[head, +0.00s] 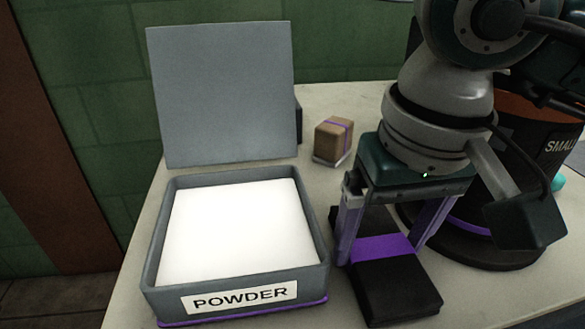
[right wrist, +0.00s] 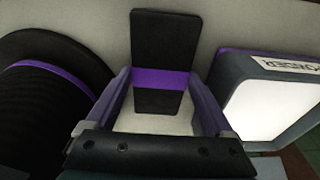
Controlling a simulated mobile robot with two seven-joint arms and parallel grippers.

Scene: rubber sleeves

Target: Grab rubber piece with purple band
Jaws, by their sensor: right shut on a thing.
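The black rubber piece (head: 398,290) with a purple band lies flat on the table, right of the powder box. My right gripper (head: 380,252) reaches down over it from above, with one purple finger on each side at the band. In the right wrist view the rubber piece (right wrist: 161,38) sits between the fingertips (right wrist: 161,75), and the gripper is shut on it. The gripper's body and fingers hide part of the piece in the head view. My left gripper is not in view.
The grey box labelled POWDER (head: 160,240), lid open, holds white powder close at the left. A brown block with a purple band (head: 333,139) sits behind. A large dark round container (head: 545,150) stands close at the right. Bare table (head: 345,100) shows behind.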

